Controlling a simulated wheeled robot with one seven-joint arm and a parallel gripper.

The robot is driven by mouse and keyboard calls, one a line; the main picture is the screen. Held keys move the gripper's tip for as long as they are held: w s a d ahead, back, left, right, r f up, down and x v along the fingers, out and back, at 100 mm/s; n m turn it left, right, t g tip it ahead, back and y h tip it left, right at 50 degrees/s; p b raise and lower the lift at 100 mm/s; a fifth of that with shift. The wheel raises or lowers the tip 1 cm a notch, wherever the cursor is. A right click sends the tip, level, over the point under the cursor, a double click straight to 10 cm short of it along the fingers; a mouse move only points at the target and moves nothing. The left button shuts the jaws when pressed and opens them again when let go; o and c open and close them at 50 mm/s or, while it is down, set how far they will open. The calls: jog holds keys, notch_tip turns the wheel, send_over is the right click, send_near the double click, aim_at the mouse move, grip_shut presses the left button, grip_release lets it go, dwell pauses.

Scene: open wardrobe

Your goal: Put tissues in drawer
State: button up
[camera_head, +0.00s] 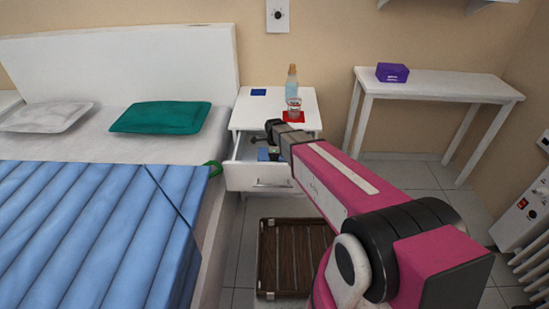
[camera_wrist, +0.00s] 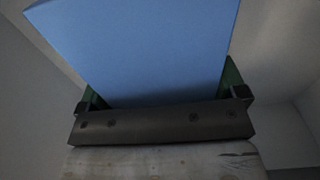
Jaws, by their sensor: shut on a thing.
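The open white drawer (camera_head: 258,180) sticks out of the white nightstand (camera_head: 243,112) beside the bed. My gripper (camera_head: 268,146) is over the drawer opening, partly hidden by my arm. It is shut on a flat-faced blue pack (camera_wrist: 150,45), which I take to be the tissues. The pack fills the upper middle of the wrist view, between the green fingers. In the head view a bit of the blue pack (camera_head: 264,155) shows at the drawer, below the gripper. I cannot tell whether it touches the drawer floor.
A bottle (camera_head: 292,80) and a jar (camera_head: 294,108) on a red square stand on the nightstand top, near a blue square (camera_head: 259,92). A purple box (camera_head: 392,72) sits on the side table (camera_head: 440,84). A brown slatted crate (camera_head: 285,250) lies on the floor before the drawer.

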jog(key=shift+f, duration=0.15)
jog(key=o, duration=0.8)
notch_tip(320, 180, up, 12)
jog(key=shift+r, duration=0.15)
